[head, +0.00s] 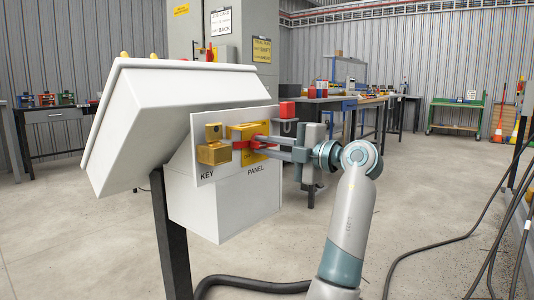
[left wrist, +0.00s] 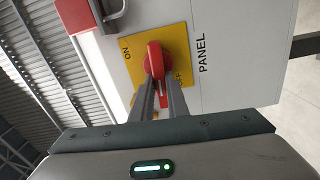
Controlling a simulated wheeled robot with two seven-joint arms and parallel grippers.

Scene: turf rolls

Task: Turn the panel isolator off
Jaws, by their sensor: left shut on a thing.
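The panel isolator is a red rotary handle (head: 241,144) on a yellow plate (head: 262,129), above the word PANEL on a white box. In the left wrist view the red handle (left wrist: 155,61) lies across its plate (left wrist: 141,43), with ON to its left and OFF to its right, partly hidden. Its white-marked end points down in that view, towards my wrist. My left gripper (head: 256,143) reaches in from the right. Its fingers (left wrist: 161,92) are shut on the handle, one on each side. My right gripper is not in view.
A slanted white console (head: 160,110) stands close on the left. A red block (head: 287,109) is at the panel's right. Workbenches stand behind; black cables lie on the floor.

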